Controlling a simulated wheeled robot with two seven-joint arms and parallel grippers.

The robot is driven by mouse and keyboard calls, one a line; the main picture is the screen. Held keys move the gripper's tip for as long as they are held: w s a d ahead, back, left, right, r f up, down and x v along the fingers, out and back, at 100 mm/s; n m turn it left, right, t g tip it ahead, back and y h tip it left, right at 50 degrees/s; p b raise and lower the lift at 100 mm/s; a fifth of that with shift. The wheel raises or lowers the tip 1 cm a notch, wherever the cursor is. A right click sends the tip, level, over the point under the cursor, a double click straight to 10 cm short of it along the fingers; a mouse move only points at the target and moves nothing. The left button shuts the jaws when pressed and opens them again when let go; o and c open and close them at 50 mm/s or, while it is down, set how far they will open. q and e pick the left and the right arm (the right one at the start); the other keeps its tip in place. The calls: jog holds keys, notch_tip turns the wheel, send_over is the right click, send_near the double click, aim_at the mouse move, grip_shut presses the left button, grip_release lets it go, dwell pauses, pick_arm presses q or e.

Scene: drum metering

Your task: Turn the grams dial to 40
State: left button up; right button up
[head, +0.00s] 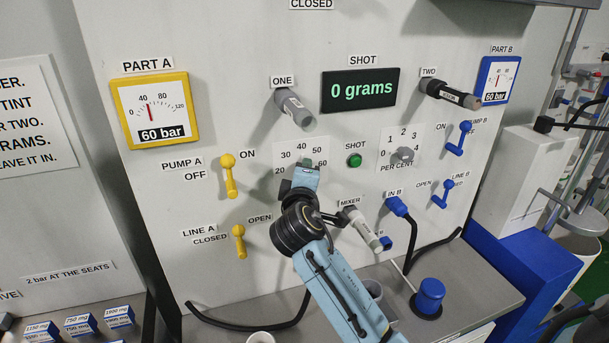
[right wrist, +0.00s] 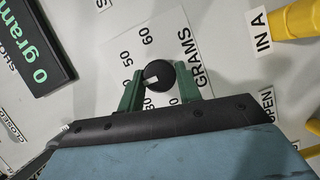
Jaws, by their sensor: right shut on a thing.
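The grams dial is a round black knob (right wrist: 158,74) with a short white mark, seen in the right wrist view. My right gripper (right wrist: 160,90) is shut on it, one green finger on each side. The white mark points left in that view, toward the left finger; the number beyond it is hidden, while 50 and 60 show above. In the head view my right gripper (head: 303,170) covers the knob, with 20, 30, 40, 50 and 60 printed around it. The shot display (head: 360,89) reads 0 grams. My left gripper is not in view.
A green shot button (head: 354,160) sits just right of the dial, then a per cent dial (head: 404,154). Yellow levers (head: 228,176) stand to the left. A grey nozzle labelled ONE (head: 294,108) juts out above. A mixer tube (head: 362,228) is close right of my arm.

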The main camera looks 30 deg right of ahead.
jog(key=o, duration=1)
jog(key=b+v, duration=0.1)
jog(key=v, duration=1.2)
jog(key=shift+s+a+r+b, duration=0.1)
jog(key=shift+s+b, duration=0.1)
jog(key=shift+b, duration=0.15)
